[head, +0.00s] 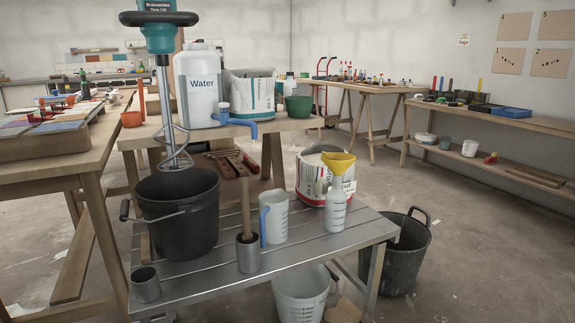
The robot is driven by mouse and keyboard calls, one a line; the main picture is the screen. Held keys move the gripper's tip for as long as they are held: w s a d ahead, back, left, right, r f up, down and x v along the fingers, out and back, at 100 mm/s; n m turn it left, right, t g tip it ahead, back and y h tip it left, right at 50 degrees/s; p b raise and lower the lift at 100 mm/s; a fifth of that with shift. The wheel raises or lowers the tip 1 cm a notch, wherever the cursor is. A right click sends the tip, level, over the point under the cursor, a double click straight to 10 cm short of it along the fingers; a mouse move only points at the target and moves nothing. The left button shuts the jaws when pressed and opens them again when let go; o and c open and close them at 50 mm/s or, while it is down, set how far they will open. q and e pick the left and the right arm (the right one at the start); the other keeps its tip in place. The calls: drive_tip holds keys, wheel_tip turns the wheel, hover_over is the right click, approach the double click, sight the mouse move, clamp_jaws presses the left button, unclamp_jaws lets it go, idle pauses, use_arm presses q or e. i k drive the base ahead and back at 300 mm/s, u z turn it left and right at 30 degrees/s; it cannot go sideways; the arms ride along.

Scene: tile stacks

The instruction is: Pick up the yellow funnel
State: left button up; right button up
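The yellow funnel (338,162) sits in the neck of a clear graduated bottle (335,212), wide end up. The bottle stands upright on the grey slatted metal table (210,283), toward its right side. Behind the funnel is an open white and red bag (313,180), which touches or nearly touches the bottle in the picture. Neither of my grippers shows in the head view.
A clear jug with a blue handle (274,217), a metal cup holding a wooden handle (248,254), a small grey cup (146,285) and a black bucket (180,215) under a mixer (160,30) crowd the table. A black tub (402,262) stands on the floor at right.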

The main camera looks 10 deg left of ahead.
sight(338, 164)
drive_tip(key=u, duration=1.7)
drive_tip(key=i, duration=0.95)
drive_tip(key=z, duration=0.25)
